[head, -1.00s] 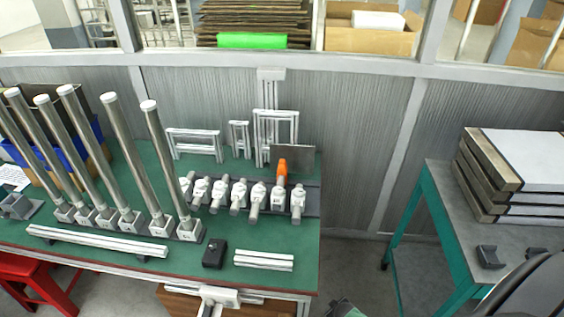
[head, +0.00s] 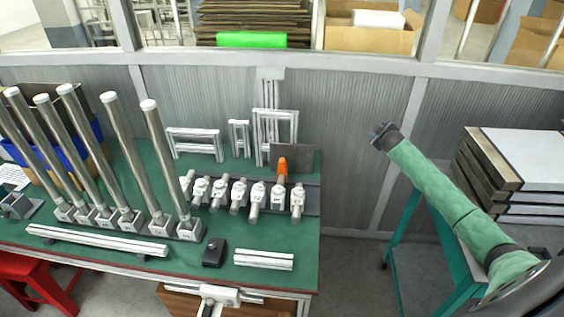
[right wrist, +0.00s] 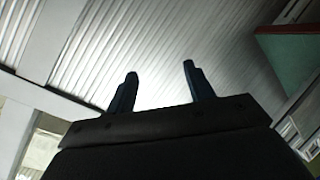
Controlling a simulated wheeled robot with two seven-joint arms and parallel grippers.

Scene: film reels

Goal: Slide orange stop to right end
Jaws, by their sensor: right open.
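The orange stop (head: 282,166) stands upright near the right end of the row of white and grey fittings on a dark rail (head: 312,200) on the green table. A dark plate (head: 283,153) stands behind it. My right gripper (head: 380,130) is raised to the right of the table, well apart from the stop, in front of the grey corrugated wall. In the right wrist view its two fingers (right wrist: 157,82) are spread with nothing between them. My left gripper is not in view.
Tall metal posts (head: 165,165) stand on the table's left half. A black box (head: 213,252) and short aluminium profiles (head: 263,260) lie near the front edge. A teal-legged table (head: 400,225) with stacked panels is at right. Floor separates the tables.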

